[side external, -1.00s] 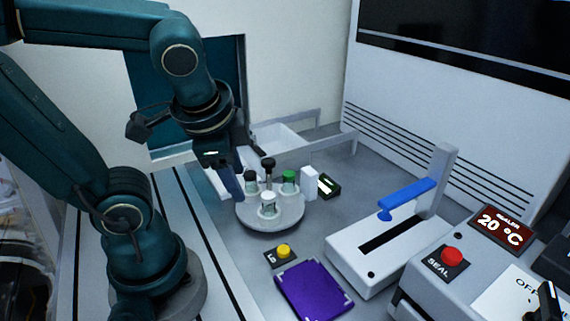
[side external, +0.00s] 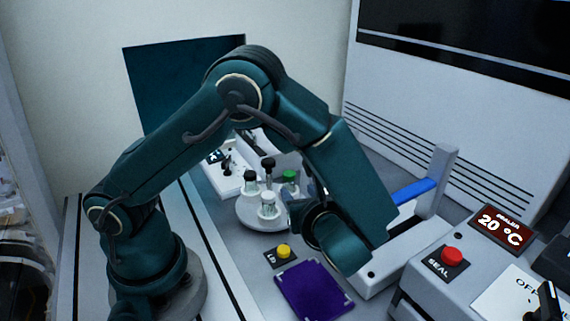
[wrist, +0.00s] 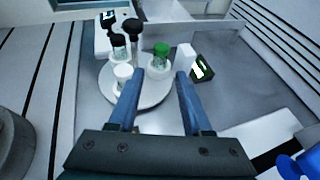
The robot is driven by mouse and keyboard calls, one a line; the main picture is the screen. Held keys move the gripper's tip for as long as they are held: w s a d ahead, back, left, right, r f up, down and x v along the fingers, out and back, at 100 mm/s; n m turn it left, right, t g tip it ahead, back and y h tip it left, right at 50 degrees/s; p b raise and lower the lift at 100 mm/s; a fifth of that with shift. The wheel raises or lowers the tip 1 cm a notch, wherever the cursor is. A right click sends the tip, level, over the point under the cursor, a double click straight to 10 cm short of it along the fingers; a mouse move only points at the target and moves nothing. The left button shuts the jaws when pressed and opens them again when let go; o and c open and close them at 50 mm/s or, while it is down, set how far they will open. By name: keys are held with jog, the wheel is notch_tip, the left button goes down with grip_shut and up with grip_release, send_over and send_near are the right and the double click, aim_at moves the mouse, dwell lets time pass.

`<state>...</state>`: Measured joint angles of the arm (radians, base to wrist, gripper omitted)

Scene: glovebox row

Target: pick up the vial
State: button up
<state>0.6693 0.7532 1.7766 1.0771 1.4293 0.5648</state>
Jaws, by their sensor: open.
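Several vials stand upright on a round white carousel (side external: 254,218). One has a green cap (side external: 289,176), one a white cap (side external: 268,198) and one a black cap (side external: 250,176). A taller black-topped post or vial (side external: 267,165) rises among them. In the wrist view my gripper (wrist: 159,72) is open and empty, its two blue fingers pointing toward the carousel. The green-capped vial (wrist: 160,60) shows between and beyond the fingertips. The white-capped vial (wrist: 123,74) is just left of the left fingertip. In the side view my wrist hides the fingers.
A small dark box with a lit display (wrist: 202,69) and a white block (wrist: 185,57) stand right of the carousel. A sealer with a blue lever (side external: 413,192) is at right. A purple pad (side external: 314,291) and a yellow button (side external: 284,251) are in front.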

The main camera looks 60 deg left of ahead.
aim_at(290, 183)
jog(key=x, duration=1.1)
jog(key=shift+w+a+f, duration=0.2)
jog(key=shift+a+f, duration=0.1)
grip_shut()
